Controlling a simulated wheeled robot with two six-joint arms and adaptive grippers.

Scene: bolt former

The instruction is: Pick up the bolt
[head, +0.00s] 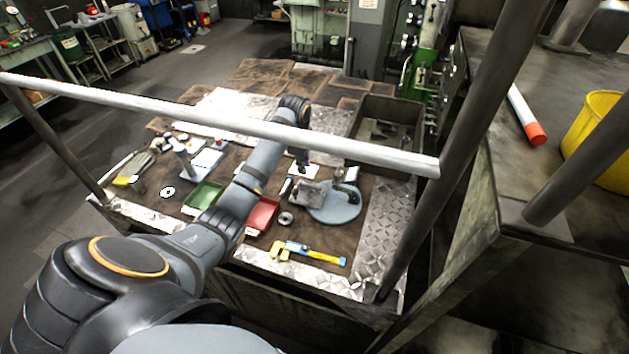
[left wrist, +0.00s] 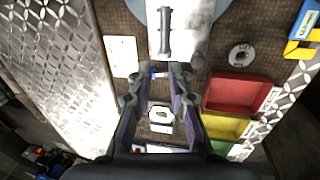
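My left gripper (head: 302,161) hangs over the workbench behind the guard rail in the head view. In the left wrist view its two fingers (left wrist: 163,76) are apart, with nothing gripped. A grey bolt-like piece (left wrist: 165,32), wider at its ends, shows beyond the fingertips on a bright metal block (left wrist: 198,22); I cannot tell whether it is the bolt or part of the vise-like device (head: 309,193). A pale piece with a dark ring (left wrist: 160,114) shows below, between the fingers, apart from them. My right gripper is not in view.
The device stands by a round blue-grey base (head: 338,214). A dark bin (head: 388,108) stands behind.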

